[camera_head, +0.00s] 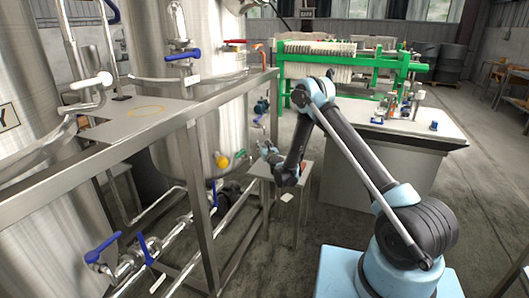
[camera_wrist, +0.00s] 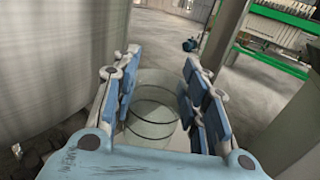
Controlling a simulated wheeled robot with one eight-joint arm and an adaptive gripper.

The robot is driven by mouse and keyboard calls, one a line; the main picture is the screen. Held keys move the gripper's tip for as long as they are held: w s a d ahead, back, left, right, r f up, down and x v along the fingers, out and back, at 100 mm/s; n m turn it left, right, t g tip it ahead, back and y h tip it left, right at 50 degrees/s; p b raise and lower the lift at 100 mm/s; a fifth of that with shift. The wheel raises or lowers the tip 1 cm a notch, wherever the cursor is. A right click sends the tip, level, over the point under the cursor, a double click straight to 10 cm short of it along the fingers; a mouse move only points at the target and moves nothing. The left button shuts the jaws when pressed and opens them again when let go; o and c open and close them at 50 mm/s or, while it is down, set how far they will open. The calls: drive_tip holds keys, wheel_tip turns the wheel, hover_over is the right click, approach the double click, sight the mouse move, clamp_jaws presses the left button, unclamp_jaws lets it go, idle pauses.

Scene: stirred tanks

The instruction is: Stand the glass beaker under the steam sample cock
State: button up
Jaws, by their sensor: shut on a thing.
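The clear glass beaker (camera_wrist: 153,108) is between the two blue-padded fingers of my gripper (camera_wrist: 160,95) in the wrist view; my gripper is shut on it. In the head view my gripper (camera_head: 268,152) is beside the tank and near a small stand; the beaker cannot be made out there. Cocks with a white handle (camera_head: 92,82), a blue handle (camera_head: 182,55) and a red handle (camera_head: 235,41) are on the tanks. I cannot tell which is the steam sample cock. A grey shelf (camera_head: 105,132) bears a yellow ring mark (camera_head: 146,111).
A steel rail frame (camera_head: 190,113) runs in front of the tanks (camera_head: 195,135). Low pipes with blue-handled valves (camera_head: 103,248) lie below. The small stand (camera_head: 307,175) is by my gripper. A grey bench (camera_head: 385,165) and a green filter press (camera_head: 335,65) are behind my arm.

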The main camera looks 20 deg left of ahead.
drive_tip(key=shift+f, duration=1.4)
drive_tip(key=shift+f, duration=0.1)
drive_tip(key=o, duration=1.1)
drive_tip(key=shift+s, duration=0.1)
